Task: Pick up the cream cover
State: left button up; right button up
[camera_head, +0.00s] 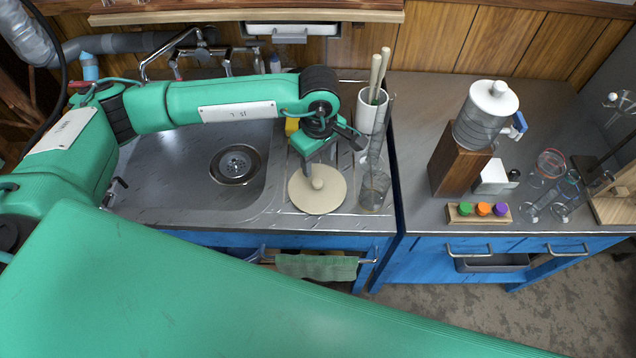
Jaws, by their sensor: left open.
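The cream cover (317,199) is a round disc with a small knob in its middle. It lies on the drainboard right of the sink, near the counter's front edge. My left gripper (318,168) is right above it, pointing down at the knob. Its jaws are open, and they hide part of the cover's far side. I cannot tell whether a finger touches the knob. My right gripper does not show.
A white pot (371,110) with wooden handles stands behind the cover, and a clear glass vessel (374,188) stands close to its right. The sink (190,170) lies left. A wooden block, a bottle rack (478,213) and glassware stand on the right counter.

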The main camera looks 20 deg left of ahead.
aim_at(317, 181)
pick_arm(q)
notch_tip(317, 181, down, 3)
jog(key=shift+w, duration=0.1)
jog(key=f+p, duration=0.1)
jog(key=f, duration=0.3)
jog(key=shift+a+f+p, duration=0.1)
jog(key=shift+a+p, duration=0.1)
jog(key=shift+p, duration=0.1)
jog(key=shift+f, duration=0.55)
jog(key=c, duration=1.1)
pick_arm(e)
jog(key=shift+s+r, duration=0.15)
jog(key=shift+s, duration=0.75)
pick_arm(q)
jog(key=shift+r, duration=0.1)
